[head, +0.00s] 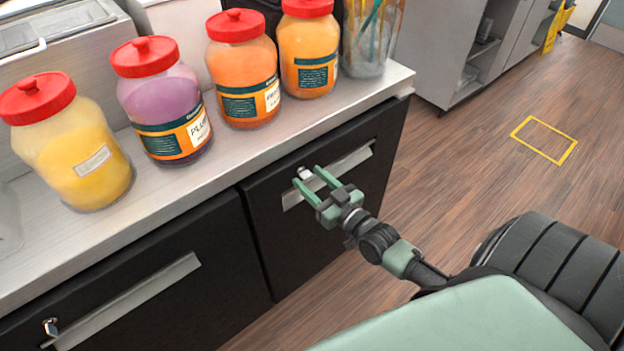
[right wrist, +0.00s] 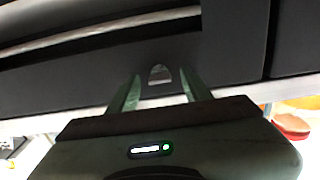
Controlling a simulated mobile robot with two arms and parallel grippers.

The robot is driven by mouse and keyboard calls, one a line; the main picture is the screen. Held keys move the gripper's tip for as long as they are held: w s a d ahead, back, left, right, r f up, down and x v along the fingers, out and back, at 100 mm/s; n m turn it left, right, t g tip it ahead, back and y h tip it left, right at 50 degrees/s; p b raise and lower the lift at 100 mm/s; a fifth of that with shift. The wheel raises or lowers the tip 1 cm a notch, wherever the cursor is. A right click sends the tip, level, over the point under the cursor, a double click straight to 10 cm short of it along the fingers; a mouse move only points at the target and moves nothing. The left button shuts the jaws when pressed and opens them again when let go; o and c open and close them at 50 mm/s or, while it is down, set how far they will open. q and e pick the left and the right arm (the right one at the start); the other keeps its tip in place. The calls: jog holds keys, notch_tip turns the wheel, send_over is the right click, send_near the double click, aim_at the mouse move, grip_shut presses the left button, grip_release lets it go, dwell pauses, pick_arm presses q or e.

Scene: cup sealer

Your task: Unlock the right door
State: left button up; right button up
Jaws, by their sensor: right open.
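The right door (head: 328,207) is a dark cabinet front under the counter, with a long metal handle (head: 358,158), and looks closed. A small silver key or lock knob (head: 304,173) sits near its top left. It also shows in the right wrist view (right wrist: 159,74), upright between the fingers. My right gripper (head: 309,179) is open with its green fingertips close to the lock, one on each side. I cannot tell whether they touch it. The right fingers also show in the wrist view (right wrist: 160,88). My left gripper is not in view.
The left door (head: 170,250) has its own handle (head: 130,300) and silver lock (head: 50,326). Several red-lidded jars (head: 165,100) and a clear container (head: 370,40) stand on the counter (head: 240,150) above.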

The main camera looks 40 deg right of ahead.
grip_shut()
jog(key=shift+n, duration=0.3)
jog(key=shift+r+n+p, duration=0.15)
jog(key=shift+n+p, duration=0.75)
jog(key=shift+n, duration=0.3)
jog(key=n, duration=1.5)
jog(key=shift+f, duration=0.2)
